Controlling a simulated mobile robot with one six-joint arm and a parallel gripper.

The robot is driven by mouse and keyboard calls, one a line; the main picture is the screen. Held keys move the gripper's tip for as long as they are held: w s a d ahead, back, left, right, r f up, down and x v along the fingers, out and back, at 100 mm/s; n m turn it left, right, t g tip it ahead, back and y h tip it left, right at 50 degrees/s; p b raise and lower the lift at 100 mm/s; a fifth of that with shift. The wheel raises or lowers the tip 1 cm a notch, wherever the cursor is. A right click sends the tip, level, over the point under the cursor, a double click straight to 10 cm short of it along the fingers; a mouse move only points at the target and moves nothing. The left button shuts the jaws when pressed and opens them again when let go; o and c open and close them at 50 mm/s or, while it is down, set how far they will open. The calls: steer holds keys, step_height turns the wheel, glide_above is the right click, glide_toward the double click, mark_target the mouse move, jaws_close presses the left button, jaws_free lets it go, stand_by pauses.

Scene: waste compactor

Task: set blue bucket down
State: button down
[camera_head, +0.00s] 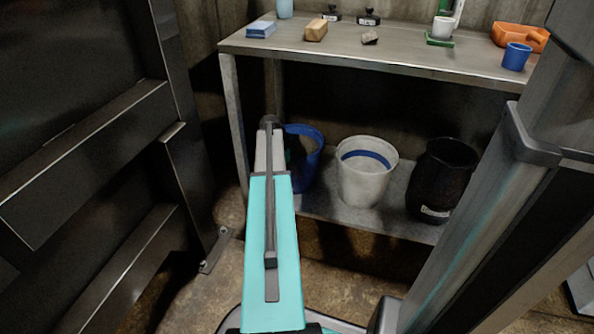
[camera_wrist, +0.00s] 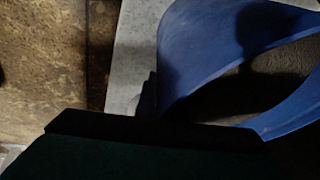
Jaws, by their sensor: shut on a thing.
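The blue bucket (camera_head: 312,160) is at the left end of the table's lower shelf (camera_head: 390,222), left of the white bucket. It looks upright, and its left part is hidden behind my arm. Whether its base touches the shelf I cannot tell. In the wrist view the blue bucket (camera_wrist: 192,42) shows its open mouth and dark inside at the right. My gripper (camera_wrist: 150,98) is shut on the bucket's left rim; its fingers are dark and partly hidden. In the head view my arm covers the gripper.
A white bucket (camera_head: 365,185) with a blue band and a black bucket (camera_head: 435,185) stand to the right on the shelf. The table's left leg (camera_head: 236,125) is close to my arm. The tabletop (camera_head: 400,54) above holds small items, including a blue cup (camera_head: 516,57).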

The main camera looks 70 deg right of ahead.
steer(key=shift+d+r, duration=0.15)
steer(key=shift+r, duration=0.1)
steer(key=c, duration=2.3)
jaws_free()
steer(key=shift+f, duration=0.3)
steer(key=o, duration=0.5)
steer(key=shift+c, duration=0.2)
steer(key=shift+r, duration=0.1)
steer(key=shift+r, duration=0.1)
steer(key=p+v, duration=0.4)
steer(key=v, duration=0.8)
steer(key=shift+s, duration=0.15)
